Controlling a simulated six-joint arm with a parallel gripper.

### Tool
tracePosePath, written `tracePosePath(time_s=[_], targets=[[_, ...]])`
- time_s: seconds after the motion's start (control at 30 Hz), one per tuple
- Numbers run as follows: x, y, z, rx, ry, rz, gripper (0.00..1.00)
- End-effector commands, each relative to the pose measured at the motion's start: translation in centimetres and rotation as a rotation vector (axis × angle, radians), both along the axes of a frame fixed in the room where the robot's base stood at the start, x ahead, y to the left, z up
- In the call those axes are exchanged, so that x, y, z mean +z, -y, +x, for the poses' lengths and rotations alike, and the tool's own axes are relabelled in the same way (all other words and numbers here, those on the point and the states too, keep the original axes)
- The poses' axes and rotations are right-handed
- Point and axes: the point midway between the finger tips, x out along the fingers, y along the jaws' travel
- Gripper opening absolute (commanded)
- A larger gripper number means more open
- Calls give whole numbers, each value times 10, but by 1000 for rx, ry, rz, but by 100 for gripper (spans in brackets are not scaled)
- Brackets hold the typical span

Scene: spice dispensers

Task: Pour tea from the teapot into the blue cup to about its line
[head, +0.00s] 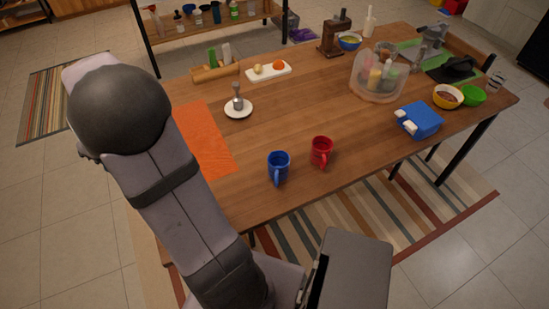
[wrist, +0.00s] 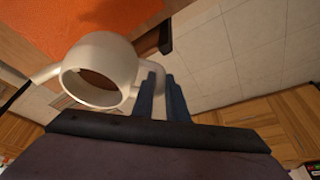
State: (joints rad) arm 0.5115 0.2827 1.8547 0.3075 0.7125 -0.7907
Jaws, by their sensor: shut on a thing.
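The white teapot (wrist: 122,64) is in the wrist view, with its round opening facing the camera, a brownish inside and its spout pointing left. My gripper (wrist: 164,82) is shut on the handle at the teapot's right side. The teapot and gripper do not show in the head view, where my arm covers the left side. The blue cup (head: 279,161) stands upright near the table's front edge, its handle toward the camera. Its line and inside level are too small to tell. The blue cup is not visible in the wrist view.
A red cup (head: 321,150) stands just right of the blue cup. An orange mat (head: 202,135) lies at the table's left end and shows in the wrist view (wrist: 60,20).

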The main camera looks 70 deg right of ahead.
Motion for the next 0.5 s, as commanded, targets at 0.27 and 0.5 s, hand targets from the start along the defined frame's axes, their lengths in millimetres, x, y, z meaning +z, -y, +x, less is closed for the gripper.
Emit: tracePosePath(time_s=[0.27, 0.5], targets=[[6, -89, 7, 109, 13, -2, 0], [7, -131, 3, 158, 17, 1, 0]])
